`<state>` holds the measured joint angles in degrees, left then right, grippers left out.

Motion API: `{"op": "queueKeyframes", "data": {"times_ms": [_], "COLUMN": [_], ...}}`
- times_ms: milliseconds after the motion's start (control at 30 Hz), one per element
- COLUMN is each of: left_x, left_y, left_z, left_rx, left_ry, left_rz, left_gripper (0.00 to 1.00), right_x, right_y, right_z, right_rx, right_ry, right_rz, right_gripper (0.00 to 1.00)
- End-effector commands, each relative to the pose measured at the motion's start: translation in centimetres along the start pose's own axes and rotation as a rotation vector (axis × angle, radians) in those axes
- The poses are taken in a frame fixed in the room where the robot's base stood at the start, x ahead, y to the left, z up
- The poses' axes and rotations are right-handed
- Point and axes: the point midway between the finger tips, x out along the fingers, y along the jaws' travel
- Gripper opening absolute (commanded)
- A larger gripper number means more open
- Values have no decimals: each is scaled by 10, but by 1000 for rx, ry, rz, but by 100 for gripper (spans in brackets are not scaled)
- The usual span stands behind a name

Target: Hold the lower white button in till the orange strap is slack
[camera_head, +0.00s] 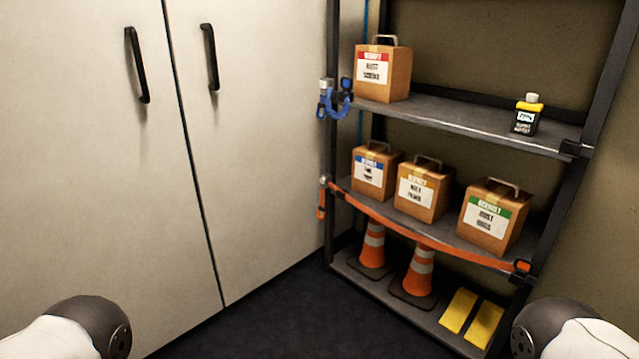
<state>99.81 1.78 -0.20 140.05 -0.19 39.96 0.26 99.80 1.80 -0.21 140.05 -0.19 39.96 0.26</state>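The orange strap (400,228) runs across the front of the middle shelf in a shallow curve, from the left post to an orange-and-black end fitting (521,268) at the right post. I cannot tell how taut it is. A small pale piece, which looks like the lower white button (323,181), sits at the strap's left end, with an orange tail (321,206) hanging below it. Higher on the same post is another pale button-like piece (323,85), beside a bunched blue strap (340,104). Parts of my arms show at the bottom corners; neither gripper is in view.
Cardboard boxes with handles stand on the middle shelf, and one red-labelled box (383,70) is on the top shelf with a yellow-and-black bottle (526,116). Striped cones (419,272) and yellow blocks (471,317) are below. A cabinet (95,190) stands left; floor between is clear.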

Motion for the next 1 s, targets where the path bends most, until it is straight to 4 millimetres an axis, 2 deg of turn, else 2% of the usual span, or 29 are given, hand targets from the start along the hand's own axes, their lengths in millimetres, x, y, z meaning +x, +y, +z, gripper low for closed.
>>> {"op": "queueKeyframes", "data": {"times_ms": [300, 467, 500, 1000], "left_x": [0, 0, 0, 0], "left_y": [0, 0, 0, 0], "left_z": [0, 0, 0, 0], "left_rx": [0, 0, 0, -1], "left_ry": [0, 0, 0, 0], "left_rz": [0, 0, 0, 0], "left_gripper": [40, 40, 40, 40], "right_x": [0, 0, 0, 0], "right_y": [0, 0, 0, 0], "right_z": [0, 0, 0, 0], "right_rx": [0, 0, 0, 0], "right_ry": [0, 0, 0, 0], "right_rz": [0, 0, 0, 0], "right_gripper": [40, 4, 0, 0]}}
